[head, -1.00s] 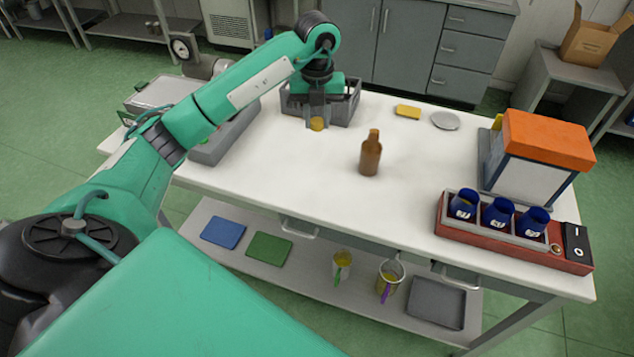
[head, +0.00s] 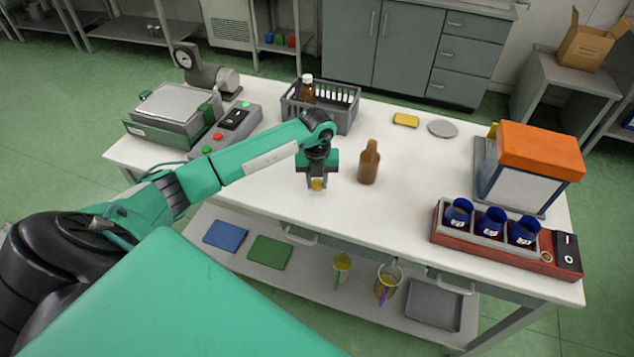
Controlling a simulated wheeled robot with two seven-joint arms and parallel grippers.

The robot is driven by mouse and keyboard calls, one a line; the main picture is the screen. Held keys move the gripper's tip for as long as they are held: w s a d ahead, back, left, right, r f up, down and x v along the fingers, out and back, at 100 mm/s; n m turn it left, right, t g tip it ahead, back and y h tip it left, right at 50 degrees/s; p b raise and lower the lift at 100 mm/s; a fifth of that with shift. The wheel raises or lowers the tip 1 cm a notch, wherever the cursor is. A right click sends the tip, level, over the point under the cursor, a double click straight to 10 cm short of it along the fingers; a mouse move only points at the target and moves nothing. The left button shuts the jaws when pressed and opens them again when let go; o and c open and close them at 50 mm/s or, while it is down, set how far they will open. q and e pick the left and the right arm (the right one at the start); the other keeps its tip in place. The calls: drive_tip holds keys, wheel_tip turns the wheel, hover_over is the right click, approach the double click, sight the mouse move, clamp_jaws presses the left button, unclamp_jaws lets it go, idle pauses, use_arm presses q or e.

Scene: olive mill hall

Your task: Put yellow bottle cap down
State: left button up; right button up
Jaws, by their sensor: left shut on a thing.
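The yellow bottle cap (head: 318,185) is between the fingertips of my left gripper (head: 317,181). The gripper points down and is shut on the cap, at or just above the white table top (head: 270,200); I cannot tell if the cap touches it. A brown bottle (head: 369,163) stands upright on the table, just right of the gripper and apart from it. My right gripper is not in view.
Behind the gripper is a grey crate (head: 343,118) with a brown, white-capped bottle (head: 307,89). A yellow sponge-like block (head: 405,120) and a grey dish (head: 443,129) lie at the back. A red rack (head: 470,237) with blue containers stands right. The table front is clear.

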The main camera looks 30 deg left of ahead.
use_arm(q)
drive_tip(key=shift+f, duration=0.95)
drive_tip(key=shift+f, duration=0.25)
drive_tip(key=o, duration=1.1)
drive_tip(key=shift+r, duration=0.1)
